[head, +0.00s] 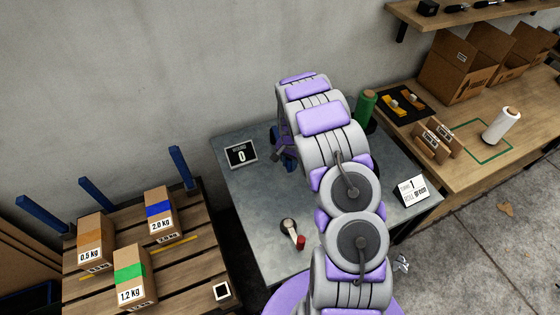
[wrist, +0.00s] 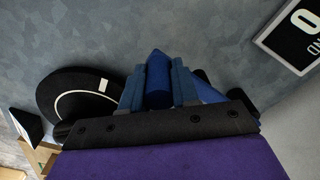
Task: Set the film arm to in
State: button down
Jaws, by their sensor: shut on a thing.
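My gripper (head: 287,162) is over the back of the grey table, partly hidden by my arm in the head view. In the wrist view my gripper (wrist: 158,88) has its two blue-grey fingers shut on a blue bar-like piece (wrist: 157,70). This piece appears to be part of the film arm; the rest of it is hidden. A dark blue piece (wrist: 208,92) shows to the right of the fingers. A black disc (wrist: 75,105) with a white curved line and a white mark lies to the left. I cannot tell the arm's in or out setting.
On the grey table (head: 262,205) are a counter reading 0 (head: 241,153), a red-knobbed lever (head: 290,230), a green roll (head: 366,108) and a sign (head: 411,190) reading turns 1, roll green. A pallet with boxes (head: 134,276) stands left; a wooden bench (head: 455,150) stands right.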

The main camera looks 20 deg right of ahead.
jog(key=d+n+p, duration=0.1)
jog(key=d+n, duration=0.1)
jog(key=d, duration=0.6)
jog(key=shift+d+n+p, duration=0.3)
jog(key=shift+n+p, duration=0.1)
jog(key=shift+w, duration=0.15)
jog(key=c, duration=1.2)
grip_release()
jog(key=shift+r, duration=0.1)
jog(key=o, duration=0.4)
jog(key=shift+d, duration=0.2)
jog(key=shift+c, duration=0.2)
